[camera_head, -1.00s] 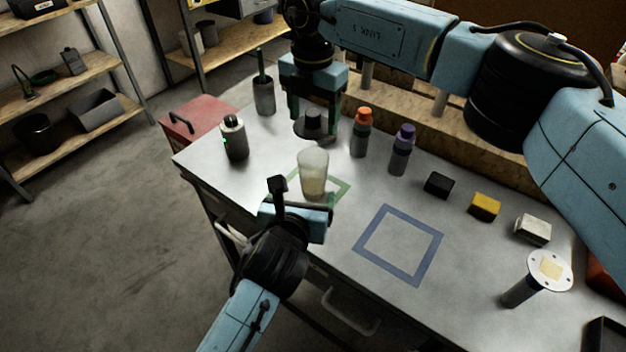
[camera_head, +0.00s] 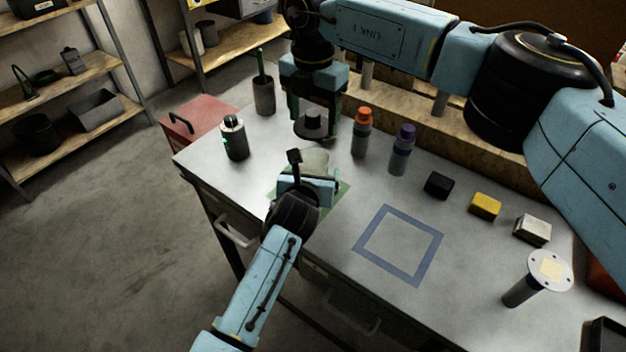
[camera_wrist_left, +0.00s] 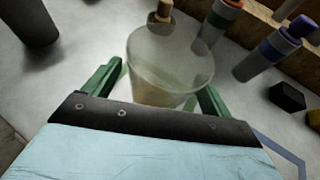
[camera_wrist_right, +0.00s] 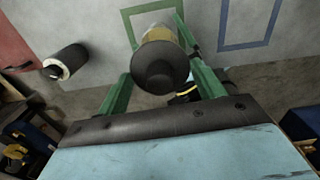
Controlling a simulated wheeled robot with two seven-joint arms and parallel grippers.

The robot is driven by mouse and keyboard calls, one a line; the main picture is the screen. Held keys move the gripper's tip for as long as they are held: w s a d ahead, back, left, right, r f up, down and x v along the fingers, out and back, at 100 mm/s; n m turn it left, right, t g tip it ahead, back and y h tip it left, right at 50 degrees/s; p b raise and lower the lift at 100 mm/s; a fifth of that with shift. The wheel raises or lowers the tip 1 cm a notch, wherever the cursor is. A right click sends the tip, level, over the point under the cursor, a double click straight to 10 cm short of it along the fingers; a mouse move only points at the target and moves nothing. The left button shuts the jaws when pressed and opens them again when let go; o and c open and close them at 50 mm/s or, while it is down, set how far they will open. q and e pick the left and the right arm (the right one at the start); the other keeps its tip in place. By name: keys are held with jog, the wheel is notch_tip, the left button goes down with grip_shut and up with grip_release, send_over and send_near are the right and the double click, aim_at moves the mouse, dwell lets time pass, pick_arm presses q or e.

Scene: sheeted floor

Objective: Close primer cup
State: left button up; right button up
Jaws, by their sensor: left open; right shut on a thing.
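The primer cup (camera_head: 318,160), translucent with beige contents, stands upright on the green square outline (camera_head: 343,192) and is partly hidden behind my left gripper (camera_head: 309,181). In the left wrist view the cup (camera_wrist_left: 170,60) is between the open green fingers; I cannot tell if they touch it. My right gripper (camera_head: 314,124) is shut on a dark round lid (camera_head: 313,119) with a knob. The lid is held beyond the cup, apart from it in the head view. In the right wrist view the lid (camera_wrist_right: 160,66) overlaps the cup (camera_wrist_right: 162,32).
A dark canister (camera_head: 234,140) with a green light stands left of the cup. An orange-capped bottle (camera_head: 361,136) and a purple-capped bottle (camera_head: 401,152) stand to the right. A dark holder (camera_head: 264,94) stands behind. The blue square outline (camera_head: 399,246) is empty.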

aim_at(313, 135)
pick_arm(q)
jog(key=shift+w, duration=0.2)
jog(key=shift+c, duration=0.5)
jog(key=c, duration=1.4)
pick_arm(e)
jog(key=shift+f, duration=2.5)
pick_arm(q)
jog(key=shift+f, duration=0.1)
pick_arm(e)
jog(key=shift+f, duration=0.9)
jog(key=shift+f, duration=0.6)
jog(key=o, duration=1)
